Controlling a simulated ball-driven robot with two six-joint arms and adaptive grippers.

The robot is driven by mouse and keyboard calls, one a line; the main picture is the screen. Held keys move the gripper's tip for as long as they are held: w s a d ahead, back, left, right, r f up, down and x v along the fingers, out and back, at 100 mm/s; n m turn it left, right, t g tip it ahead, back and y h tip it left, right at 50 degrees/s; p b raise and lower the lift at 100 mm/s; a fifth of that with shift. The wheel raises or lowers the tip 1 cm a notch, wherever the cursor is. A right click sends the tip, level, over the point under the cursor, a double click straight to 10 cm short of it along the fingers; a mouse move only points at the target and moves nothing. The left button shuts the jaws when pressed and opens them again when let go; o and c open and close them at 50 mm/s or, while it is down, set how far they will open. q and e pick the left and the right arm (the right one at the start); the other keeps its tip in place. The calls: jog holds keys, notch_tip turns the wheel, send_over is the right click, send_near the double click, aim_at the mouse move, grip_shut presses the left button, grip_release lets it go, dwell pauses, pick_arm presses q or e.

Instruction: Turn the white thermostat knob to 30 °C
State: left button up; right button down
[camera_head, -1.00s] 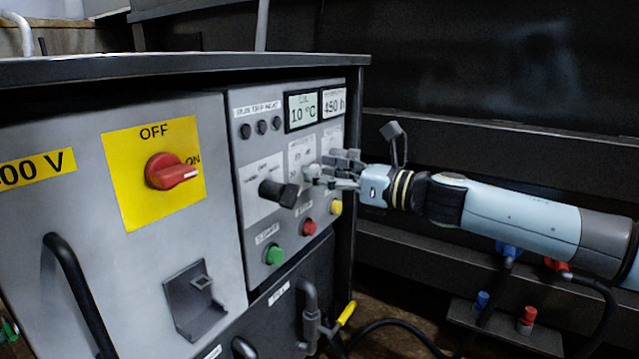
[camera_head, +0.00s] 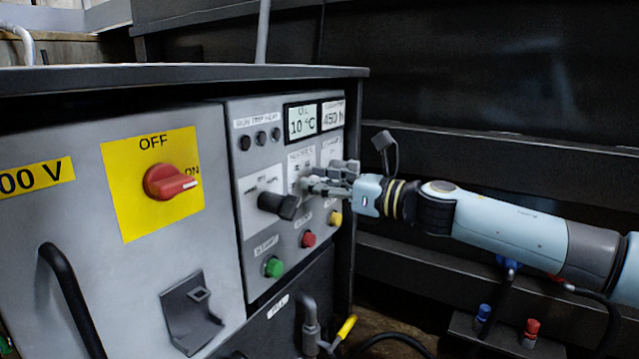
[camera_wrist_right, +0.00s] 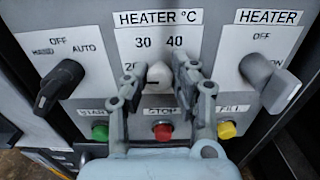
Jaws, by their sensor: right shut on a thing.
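The white thermostat knob (camera_wrist_right: 158,75) sits under the HEATER °C label in the right wrist view, with 20, 30 and 40 printed around its upper side. My right gripper (camera_wrist_right: 160,72) has one finger on each side of the knob and is shut on it. The exact heading of the knob's pointer is hard to tell. In the head view my right gripper (camera_head: 312,184) reaches in from the right to the control panel (camera_head: 262,285), and its fingers cover most of the knob. The left gripper is not in view.
A black HAND/OFF/AUTO switch (camera_wrist_right: 60,85) is left of the knob, and a grey heater switch (camera_wrist_right: 270,82) is right. Green (camera_wrist_right: 100,132), red (camera_wrist_right: 163,131) and yellow (camera_wrist_right: 227,130) buttons sit just below. A display (camera_head: 302,122) reads 10 °C. A red main switch (camera_head: 170,182) is farther left.

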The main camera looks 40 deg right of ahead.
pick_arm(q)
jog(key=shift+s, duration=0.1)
pick_arm(e)
jog(key=shift+r+m+p, duration=0.1)
jog(key=shift+m+p, duration=0.3)
jog(key=shift+p, duration=0.05)
jog(key=shift+m, duration=0.4)
jog(key=shift+r+m+p, duration=0.1)
jog(key=shift+m+p, duration=0.6)
jog(key=shift+p, duration=0.1)
jog(key=m+p, duration=0.3)
jog(key=m, duration=0.1)
jog(key=shift+d+m, duration=0.1)
jog(key=shift+m, duration=0.2)
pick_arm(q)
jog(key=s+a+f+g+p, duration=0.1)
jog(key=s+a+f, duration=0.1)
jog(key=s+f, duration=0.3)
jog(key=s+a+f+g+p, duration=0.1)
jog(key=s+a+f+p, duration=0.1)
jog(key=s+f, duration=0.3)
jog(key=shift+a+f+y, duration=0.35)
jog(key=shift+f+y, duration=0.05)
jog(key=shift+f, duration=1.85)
pick_arm(e)
jog(key=shift+f+m, duration=0.2)
jog(key=shift+m, duration=0.9)
jog(key=shift+f+m, duration=0.15)
jog(key=shift+m, duration=0.95)
